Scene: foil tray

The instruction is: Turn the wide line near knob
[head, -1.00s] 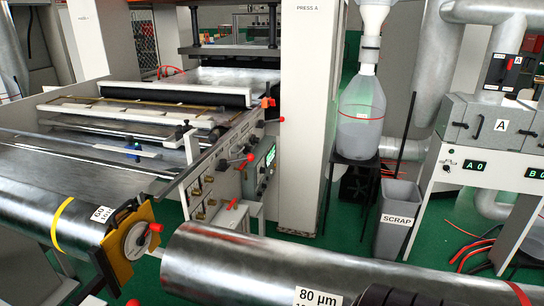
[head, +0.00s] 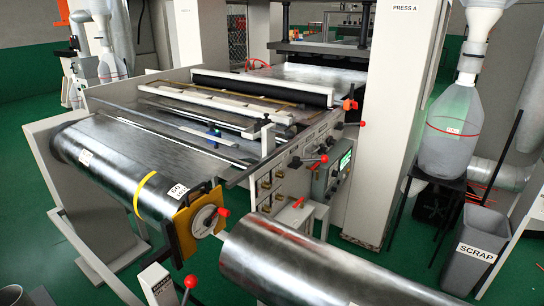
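The line with the wide foil web (head: 150,135) runs from a roll at the front left back into the press. Its near side panel carries several small brass fittings (head: 265,182), a red-ball lever (head: 324,158) and a control box with a green display (head: 344,161). A round white dial (head: 205,222) with a red ball sits on the yellow plate (head: 184,232) at the roll's end. I cannot tell which of these is the near knob. Neither of my grippers can be made out in the head view.
A large bare metal roll (head: 300,262) lies across the front. A labelled post (head: 157,284) with a red-ball lever (head: 190,282) stands at the bottom. A scrap bin (head: 474,250) and a bottle stand (head: 437,190) are at the right.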

